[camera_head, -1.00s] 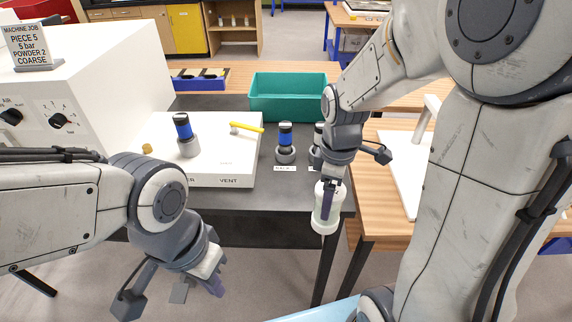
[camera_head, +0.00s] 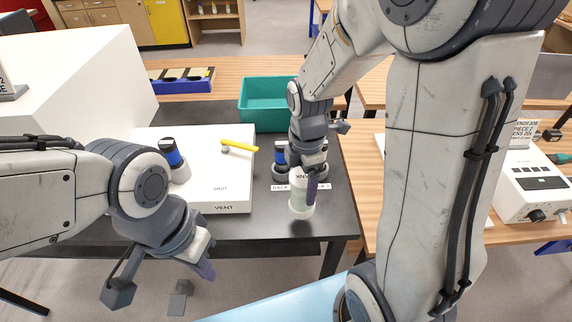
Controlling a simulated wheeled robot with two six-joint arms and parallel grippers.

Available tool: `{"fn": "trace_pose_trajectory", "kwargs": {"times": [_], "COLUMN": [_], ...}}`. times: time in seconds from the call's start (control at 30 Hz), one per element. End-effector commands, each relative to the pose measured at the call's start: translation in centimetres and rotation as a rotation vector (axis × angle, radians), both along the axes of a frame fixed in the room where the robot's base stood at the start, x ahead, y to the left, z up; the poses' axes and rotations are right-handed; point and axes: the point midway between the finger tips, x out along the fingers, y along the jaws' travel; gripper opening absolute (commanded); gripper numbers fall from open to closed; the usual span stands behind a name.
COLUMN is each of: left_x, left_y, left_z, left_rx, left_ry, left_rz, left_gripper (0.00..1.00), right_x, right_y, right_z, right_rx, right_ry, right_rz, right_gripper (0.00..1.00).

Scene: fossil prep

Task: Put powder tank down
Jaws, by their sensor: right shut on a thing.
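The powder tank (camera_head: 301,202), a pale, translucent jar with dark lettering on its upper part, is in my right gripper (camera_head: 311,187). The gripper is shut on it from above. The tank is roughly upright, over the front of the dark table (camera_head: 262,222), in front of the rack labels; I cannot tell whether its base touches the tabletop. My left gripper (camera_head: 205,264) hangs in front of the table at the lower left, away from the tank; its finger gap is not clear.
A teal bin (camera_head: 262,118) is farther back.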

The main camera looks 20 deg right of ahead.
Motion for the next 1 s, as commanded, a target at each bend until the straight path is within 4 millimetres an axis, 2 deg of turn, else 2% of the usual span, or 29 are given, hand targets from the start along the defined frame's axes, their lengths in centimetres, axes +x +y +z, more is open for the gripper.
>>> {"fn": "trace_pose_trajectory", "kwargs": {"times": [0.1, 0.2, 0.3, 0.57, 1.0], "left_x": [0.0, 0.0, 0.0, 0.0, 0.0], "left_y": [0.0, 0.0, 0.0, 0.0, 0.0], "left_z": [0.7, 0.9, 1.1, 2.1, 1.7], "left_rx": [0.0, 0.0, 0.0, 0.0, 0.0], "left_ry": [0.0, 0.0, 0.0, 0.0, 0.0], "left_rz": [-0.001, -0.001, -0.002, -0.003, -0.003], "left_gripper": [0.0, 0.0, 0.0, 0.0, 0.0], "right_x": [1.6, 2.2, 2.4, 2.3, 2.4], "right_y": [0.6, 0.8, 0.9, 0.8, 0.8], "right_z": [-0.8, -1.3, -1.9, -5.2, -6.0], "right_rx": [0.0, 0.0, 0.0, 0.0, 0.0], "right_ry": [0.002, 0.001, 0.002, 0.002, -0.001], "right_rz": [0.002, 0.001, 0.0, -0.001, -0.001], "right_gripper": [0.0, 0.0, 0.0, 0.0, 0.0]}}
